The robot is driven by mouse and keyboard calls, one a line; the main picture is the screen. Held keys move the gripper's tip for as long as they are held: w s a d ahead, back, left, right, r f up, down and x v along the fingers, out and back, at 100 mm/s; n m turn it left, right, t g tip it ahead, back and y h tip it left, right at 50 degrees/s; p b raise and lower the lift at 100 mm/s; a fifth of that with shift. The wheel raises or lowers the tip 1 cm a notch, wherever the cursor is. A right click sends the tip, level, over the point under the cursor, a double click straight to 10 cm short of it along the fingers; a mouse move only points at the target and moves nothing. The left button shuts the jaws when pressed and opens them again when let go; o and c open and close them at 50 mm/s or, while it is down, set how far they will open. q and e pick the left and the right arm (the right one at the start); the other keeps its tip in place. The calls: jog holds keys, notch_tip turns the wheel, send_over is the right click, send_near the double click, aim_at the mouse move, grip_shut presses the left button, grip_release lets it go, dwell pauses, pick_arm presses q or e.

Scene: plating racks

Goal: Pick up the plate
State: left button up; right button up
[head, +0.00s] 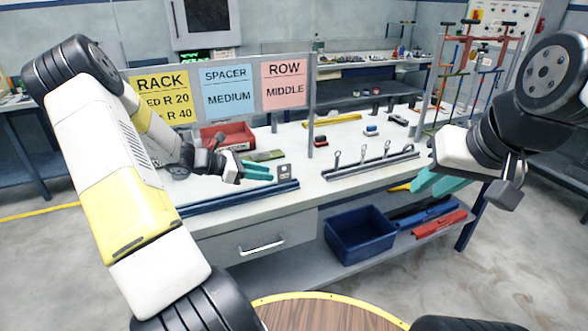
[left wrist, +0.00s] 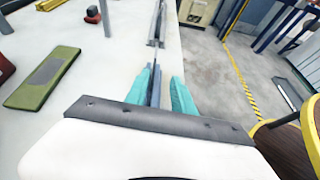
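I cannot say for sure which item is the plate. A small grey square piece (head: 284,173) is just beyond my left fingertips in the head view. My left gripper (head: 258,172) is over the front part of the workbench (head: 330,192). Its teal fingers are apart in the left wrist view (left wrist: 160,90), with a blue-grey bar showing in the gap; I see nothing clamped. A long blue rail (head: 240,197) lies along the bench's front edge, close below the gripper. My right gripper (head: 440,182) is off the bench's right front edge; its teal fingers are partly hidden by the arm.
A rack rail with upright hooks (head: 370,163) stands right of my left gripper. A red bin (head: 228,136) and a green-grey block (head: 263,155) lie behind it. Signs (head: 222,90) stand above the bench. A blue bin (head: 360,235) sits on the lower shelf.

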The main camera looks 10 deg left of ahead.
aim_at(283, 175)
pick_arm(q)
jog(key=shift+w+a+f+n, duration=0.25)
jog(key=shift+a+f+n, duration=0.05)
jog(key=shift+a+n, duration=0.1)
jog(key=shift+w+d+f, duration=0.1)
jog(key=shift+w+d, duration=0.05)
jog(key=shift+d, duration=0.05)
jog(key=x, duration=0.7)
jog(key=shift+w+d, duration=0.1)
jog(key=shift+w, duration=0.1)
jog(key=shift+c, duration=0.2)
grip_shut()
dwell(0.6)
